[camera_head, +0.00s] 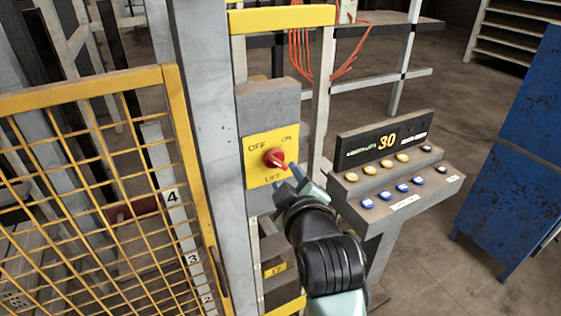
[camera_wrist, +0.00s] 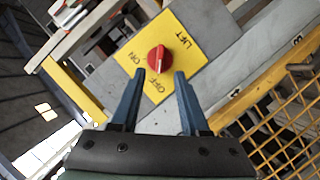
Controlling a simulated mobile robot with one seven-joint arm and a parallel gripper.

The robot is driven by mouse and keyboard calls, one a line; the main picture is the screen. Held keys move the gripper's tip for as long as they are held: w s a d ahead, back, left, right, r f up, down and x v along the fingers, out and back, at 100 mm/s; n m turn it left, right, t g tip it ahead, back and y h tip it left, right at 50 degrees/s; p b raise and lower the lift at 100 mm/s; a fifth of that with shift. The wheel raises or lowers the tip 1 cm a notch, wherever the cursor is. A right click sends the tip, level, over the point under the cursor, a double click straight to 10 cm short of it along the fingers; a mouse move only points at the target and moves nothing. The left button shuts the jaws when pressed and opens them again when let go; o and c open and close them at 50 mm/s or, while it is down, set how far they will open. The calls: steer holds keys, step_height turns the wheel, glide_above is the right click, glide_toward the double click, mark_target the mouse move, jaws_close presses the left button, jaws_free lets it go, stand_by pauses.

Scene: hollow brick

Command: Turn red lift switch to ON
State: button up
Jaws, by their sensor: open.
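The red lift switch (camera_head: 274,157) is a round knob on a yellow plate (camera_head: 258,174) marked OFF, ON and LIFT, fixed to a grey box. The knob's pale mark lies along the line toward OFF. My gripper (camera_head: 293,172) is just right of and below the knob in the head view. In the wrist view the red switch (camera_wrist: 159,59) lies just beyond the open gripper's fingertips (camera_wrist: 160,73), centred between them. The fingers appear apart from the knob. My gripper partly covers the plate's lower right corner in the head view.
A yellow mesh gate (camera_head: 92,185) stands left of the grey post (camera_head: 200,120). A console (camera_head: 395,180) with several yellow and blue buttons and a display reading 30 stands close right of my arm. A blue cabinet (camera_head: 515,150) is at far right. Orange cables (camera_head: 300,52) hang behind.

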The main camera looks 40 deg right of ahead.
mark_target(280, 165)
steer(key=shift+p+x, duration=0.85)
steer(key=shift+x, duration=2.35)
steer(key=shift+a+r, duration=0.1)
jaws_close()
